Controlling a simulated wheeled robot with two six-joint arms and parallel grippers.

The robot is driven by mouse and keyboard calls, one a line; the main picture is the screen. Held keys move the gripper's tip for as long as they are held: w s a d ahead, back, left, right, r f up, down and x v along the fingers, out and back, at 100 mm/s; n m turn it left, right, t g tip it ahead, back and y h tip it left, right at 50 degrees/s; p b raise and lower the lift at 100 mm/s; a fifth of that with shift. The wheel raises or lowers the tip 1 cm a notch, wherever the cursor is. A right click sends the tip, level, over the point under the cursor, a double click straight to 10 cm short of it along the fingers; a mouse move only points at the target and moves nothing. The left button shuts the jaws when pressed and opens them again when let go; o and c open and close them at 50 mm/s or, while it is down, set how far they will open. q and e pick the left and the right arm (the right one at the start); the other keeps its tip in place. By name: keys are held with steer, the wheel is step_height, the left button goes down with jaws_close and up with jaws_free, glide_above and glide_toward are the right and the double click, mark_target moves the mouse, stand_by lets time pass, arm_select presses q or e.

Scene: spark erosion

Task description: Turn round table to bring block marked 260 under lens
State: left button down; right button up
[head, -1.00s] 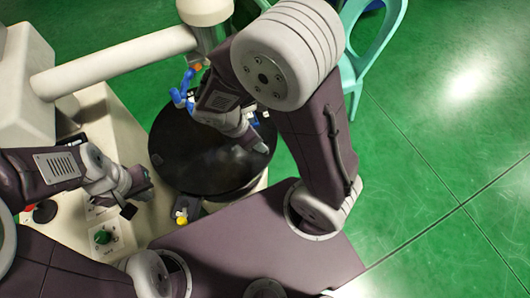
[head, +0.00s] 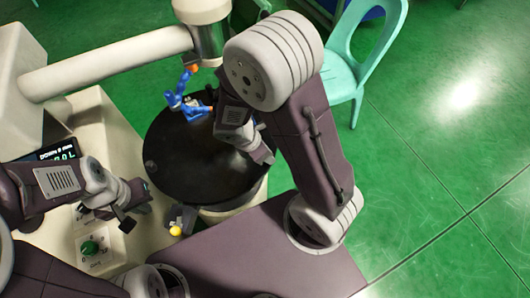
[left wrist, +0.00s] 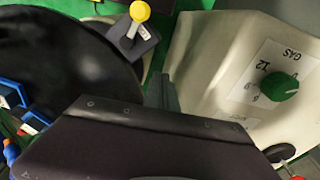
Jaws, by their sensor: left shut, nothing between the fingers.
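The round table (head: 185,172) is a black disc on a pale base. It also fills the left of the left wrist view (left wrist: 60,60). A blue block (head: 196,112) lies near its far edge; blue blocks with white labels (left wrist: 30,122) show at the left of the left wrist view. No number is readable, so I cannot tell which is 260. My left gripper (head: 140,196) is shut and empty by the table's near left edge. My right gripper (head: 264,156) is over the table's right side; its fingers are mostly hidden. A cylindrical head (head: 208,42) hangs over the far edge; I cannot make out its lens.
A jointed blue hose (head: 174,98) with an orange tip stands near the head. A grey box with a yellow knob (head: 175,230) stands by the near edge. A green GAS knob (head: 91,247) is on the left panel. A teal chair (head: 365,50) stands behind.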

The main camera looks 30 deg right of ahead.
jaws_close()
stand_by(1.2)
